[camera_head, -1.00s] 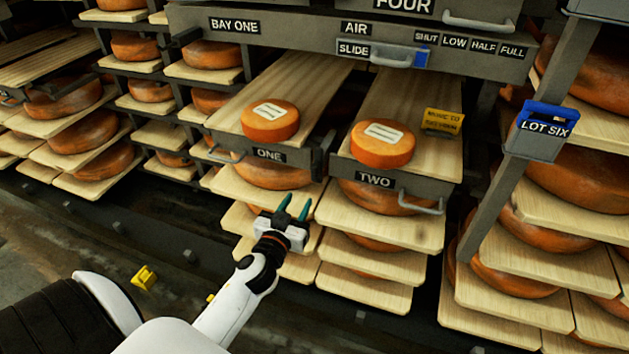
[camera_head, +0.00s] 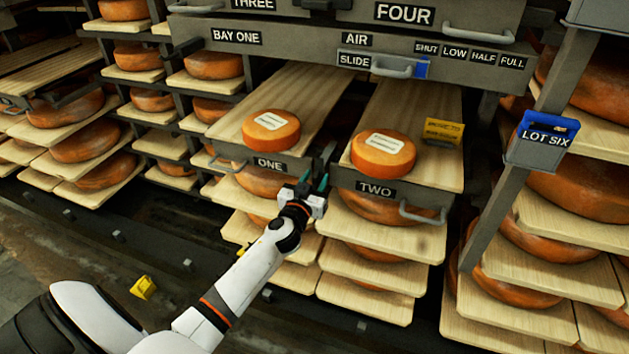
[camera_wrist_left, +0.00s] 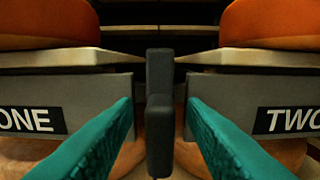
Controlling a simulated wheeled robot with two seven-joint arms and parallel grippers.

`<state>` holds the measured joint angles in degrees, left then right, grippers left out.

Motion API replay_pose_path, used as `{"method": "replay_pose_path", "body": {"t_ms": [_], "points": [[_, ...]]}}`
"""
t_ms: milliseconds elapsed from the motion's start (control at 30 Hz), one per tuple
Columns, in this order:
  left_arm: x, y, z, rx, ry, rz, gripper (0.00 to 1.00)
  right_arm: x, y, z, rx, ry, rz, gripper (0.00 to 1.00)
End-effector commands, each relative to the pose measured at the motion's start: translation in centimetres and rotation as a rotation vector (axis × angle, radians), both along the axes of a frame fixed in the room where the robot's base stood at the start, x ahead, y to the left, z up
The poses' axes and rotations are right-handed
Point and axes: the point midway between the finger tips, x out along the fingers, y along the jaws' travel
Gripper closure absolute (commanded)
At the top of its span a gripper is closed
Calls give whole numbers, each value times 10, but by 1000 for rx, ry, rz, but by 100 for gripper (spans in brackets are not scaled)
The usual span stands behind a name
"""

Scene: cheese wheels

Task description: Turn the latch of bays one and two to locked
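Drawer fronts labelled ONE (camera_head: 269,165) and TWO (camera_head: 376,188) stand side by side, each below a board with an orange cheese wheel. A dark upright latch-like piece (camera_wrist_left: 160,125) stands in the gap between the two fronts in the left wrist view. It appears upright; its locked or unlocked marking is not visible. My left gripper (camera_head: 314,184) is in front of this gap. Its teal fingers are open and apart, one each side of the dark piece in the left wrist view, with no contact visible. In the head view the gripper partly hides the piece. My right gripper is not in view.
A grey panel above carries BAY ONE, AIR and a SLIDE handle (camera_head: 392,68). A loop handle (camera_head: 420,212) projects from drawer TWO. A yellow sign (camera_head: 443,131) stands on its board. Cheese-laden shelves surround the drawers.

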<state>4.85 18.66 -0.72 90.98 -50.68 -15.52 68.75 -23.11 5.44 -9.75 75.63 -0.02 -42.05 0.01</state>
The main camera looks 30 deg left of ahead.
Motion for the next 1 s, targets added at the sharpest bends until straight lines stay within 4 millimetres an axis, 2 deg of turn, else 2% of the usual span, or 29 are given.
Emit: {"method": "replay_pose_path", "body": {"t_ms": [133, 367, 400, 733, 1000], "points": [[0, 0, 0, 0, 0, 0, 62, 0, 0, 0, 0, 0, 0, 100], [0, 0, 0, 1, 0, 0, 98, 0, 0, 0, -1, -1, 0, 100], [0, 0, 0, 1, 0, 0, 100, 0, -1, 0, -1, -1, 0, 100], [0, -1, 0, 49, 11, 0, 100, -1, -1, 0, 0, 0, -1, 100], [0, -3, 0, 218, 52, 1, 100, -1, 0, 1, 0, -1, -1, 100]]}}
